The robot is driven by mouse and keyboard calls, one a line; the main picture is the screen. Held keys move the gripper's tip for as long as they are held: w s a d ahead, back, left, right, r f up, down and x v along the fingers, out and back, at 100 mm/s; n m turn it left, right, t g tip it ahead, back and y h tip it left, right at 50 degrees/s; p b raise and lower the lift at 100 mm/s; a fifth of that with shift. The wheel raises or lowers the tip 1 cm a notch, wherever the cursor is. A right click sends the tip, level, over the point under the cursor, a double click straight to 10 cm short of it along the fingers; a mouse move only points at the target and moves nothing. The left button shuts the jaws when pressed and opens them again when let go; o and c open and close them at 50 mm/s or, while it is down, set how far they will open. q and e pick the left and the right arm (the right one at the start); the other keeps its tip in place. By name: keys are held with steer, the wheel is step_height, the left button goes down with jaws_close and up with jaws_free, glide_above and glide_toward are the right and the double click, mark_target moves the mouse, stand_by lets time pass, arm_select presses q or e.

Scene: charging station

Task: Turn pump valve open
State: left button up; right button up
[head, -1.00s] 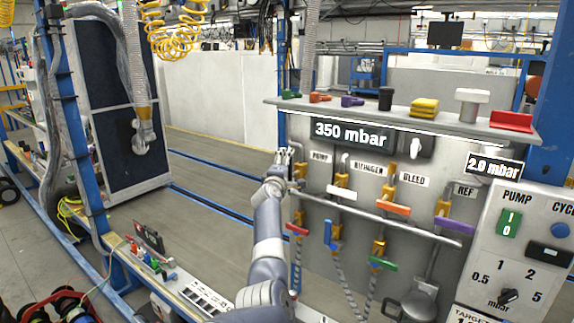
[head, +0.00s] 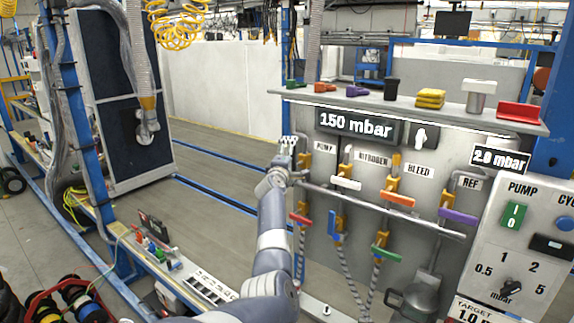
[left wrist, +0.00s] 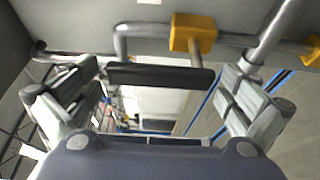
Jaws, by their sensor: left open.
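The pump valve shows in the left wrist view as a yellow body (left wrist: 193,34) on a grey pipe, with a black bar handle (left wrist: 160,75). The handle lies crosswise between the spread fingers of my left gripper (left wrist: 165,95), with a gap visible on the finger sides. In the head view my left gripper (head: 288,143) is at the panel's left edge, beside the PUMP label (head: 325,147). A yellow valve body (head: 303,161) shows just right of it; the black handle cannot be made out there. My right gripper is not in view.
Other valves have white (head: 346,184), orange (head: 397,198), purple (head: 458,216), red (head: 300,219), blue (head: 332,226) and green (head: 386,255) handles. A horizontal rail (head: 390,210) crosses the panel. A shelf (head: 450,117) with loose items overhangs it. The display (head: 355,124) reads 150 mbar.

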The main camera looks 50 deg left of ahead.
arm_select(q)
steer(key=v, duration=1.1)
steer(key=shift+s+d, duration=0.25)
steer(key=shift+f, duration=0.1)
